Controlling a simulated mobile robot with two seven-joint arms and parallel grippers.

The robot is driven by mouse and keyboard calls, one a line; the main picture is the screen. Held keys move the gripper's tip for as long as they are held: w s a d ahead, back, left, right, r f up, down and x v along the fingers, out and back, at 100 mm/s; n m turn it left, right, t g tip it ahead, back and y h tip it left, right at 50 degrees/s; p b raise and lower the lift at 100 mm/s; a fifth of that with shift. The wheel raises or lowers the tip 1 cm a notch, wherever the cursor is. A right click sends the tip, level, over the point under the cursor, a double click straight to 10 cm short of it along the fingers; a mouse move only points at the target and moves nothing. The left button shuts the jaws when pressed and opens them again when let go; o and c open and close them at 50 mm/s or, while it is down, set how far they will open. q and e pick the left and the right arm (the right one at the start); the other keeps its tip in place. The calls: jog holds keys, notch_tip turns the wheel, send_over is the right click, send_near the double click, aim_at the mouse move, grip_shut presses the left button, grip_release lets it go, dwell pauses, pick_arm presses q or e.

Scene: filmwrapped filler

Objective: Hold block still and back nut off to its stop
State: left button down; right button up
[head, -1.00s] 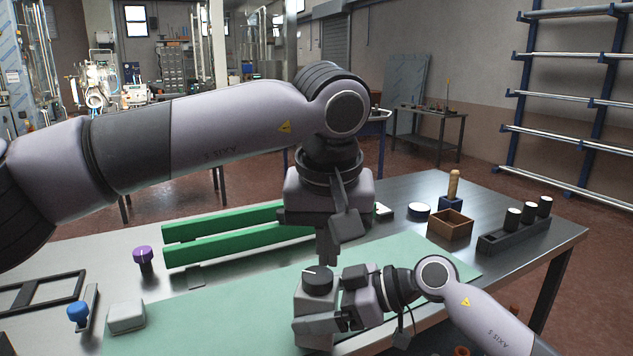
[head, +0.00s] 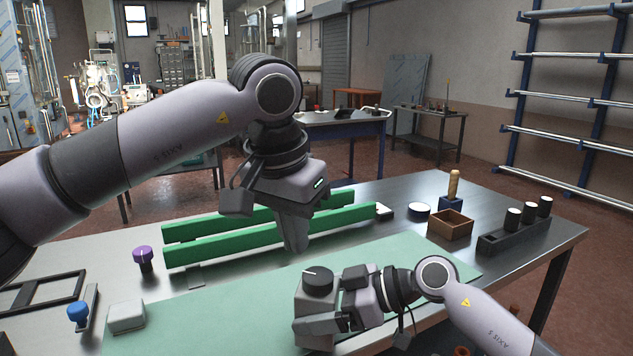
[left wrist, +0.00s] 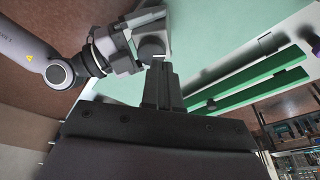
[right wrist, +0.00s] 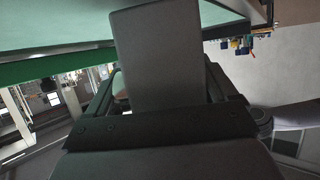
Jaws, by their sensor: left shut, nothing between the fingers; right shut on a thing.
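The grey block (head: 313,312) stands upright over the green mat (head: 240,300), with the dark round nut (head: 318,279) on its top. A white mark shows on the nut. My right gripper (head: 345,302) is shut on the block from the right side. In the right wrist view the block (right wrist: 158,55) fills the space between the fingers. My left gripper (head: 296,247) is shut and empty, above and a little left of the nut, apart from it. In the left wrist view the closed fingers (left wrist: 162,75) partly overlap the nut (left wrist: 152,48).
Two green rails (head: 240,238) lie behind the mat. A purple knob (head: 143,258), a blue knob (head: 78,312) and a pale grey box (head: 126,316) are at left. A wooden box (head: 450,224) and a dark rack (head: 514,236) with black cylinders stand at right.

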aim_at(311, 285)
pick_arm(q)
jog(key=shift+w+a+f, duration=0.1)
jog(key=shift+f, duration=1.7)
jog(key=shift+a+f, duration=0.1)
jog(key=shift+f, duration=1.7)
jog(key=shift+d+f, duration=0.1)
jog(key=shift+f, duration=0.05)
jog(key=shift+d, duration=0.2)
jog(key=shift+s+d, duration=0.45)
jog(key=shift+s, duration=0.05)
jog(key=shift+s+d, duration=0.2)
jog(key=shift+d, duration=0.3)
jog(key=shift+s, duration=0.1)
